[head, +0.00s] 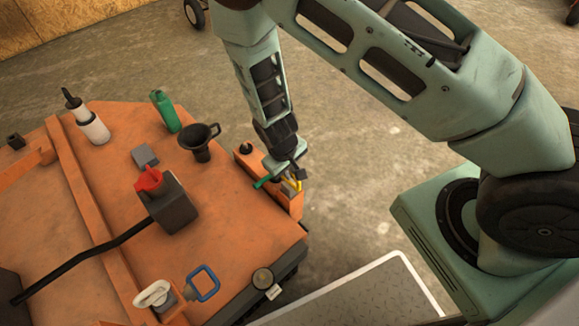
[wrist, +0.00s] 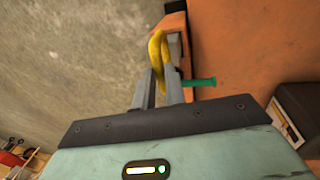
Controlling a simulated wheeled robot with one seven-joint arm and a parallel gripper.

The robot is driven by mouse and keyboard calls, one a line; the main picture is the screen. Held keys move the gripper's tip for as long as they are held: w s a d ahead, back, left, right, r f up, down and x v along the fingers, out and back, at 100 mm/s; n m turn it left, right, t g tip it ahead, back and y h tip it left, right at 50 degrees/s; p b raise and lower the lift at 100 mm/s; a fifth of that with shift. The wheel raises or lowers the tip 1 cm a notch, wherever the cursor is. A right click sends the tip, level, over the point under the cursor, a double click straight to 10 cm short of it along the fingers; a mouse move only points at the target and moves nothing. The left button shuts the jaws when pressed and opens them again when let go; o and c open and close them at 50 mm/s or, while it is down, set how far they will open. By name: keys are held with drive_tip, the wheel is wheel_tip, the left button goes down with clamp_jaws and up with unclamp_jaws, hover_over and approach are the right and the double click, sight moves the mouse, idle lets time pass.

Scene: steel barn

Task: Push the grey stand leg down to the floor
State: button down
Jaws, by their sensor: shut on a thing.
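My gripper (head: 294,172) is at the front corner of the orange deck and points down. In the wrist view its two fingers (wrist: 162,85) are shut on a curved yellow handle (wrist: 157,48). The handle stands against an orange bracket (wrist: 174,22), with a grey piece (wrist: 174,46) beside it that looks like part of the stand leg. A green pin (wrist: 200,82) sticks out sideways close to the fingers. The head view shows the yellow handle (head: 296,184) and green pin (head: 263,182) under my gripper. The leg's lower end and its contact with the floor are hidden.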

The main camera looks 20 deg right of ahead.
drive_tip(key=c, duration=1.5)
unclamp_jaws()
drive_tip(key=shift+f, duration=0.3)
drive_tip(key=shift+o, duration=0.2)
drive_tip(key=shift+r, duration=0.1)
drive_tip(key=a+r+p, duration=0.1)
drive_tip(key=r+p, duration=0.1)
drive_tip(key=r, duration=0.6)
drive_tip(key=s+a+r+p, duration=0.1)
drive_tip(key=a+r+p, duration=0.1)
drive_tip(key=r, duration=0.7)
drive_tip(key=shift+p, duration=0.55)
drive_tip(key=shift+s+a, duration=0.1)
drive_tip(key=shift+a, duration=0.05)
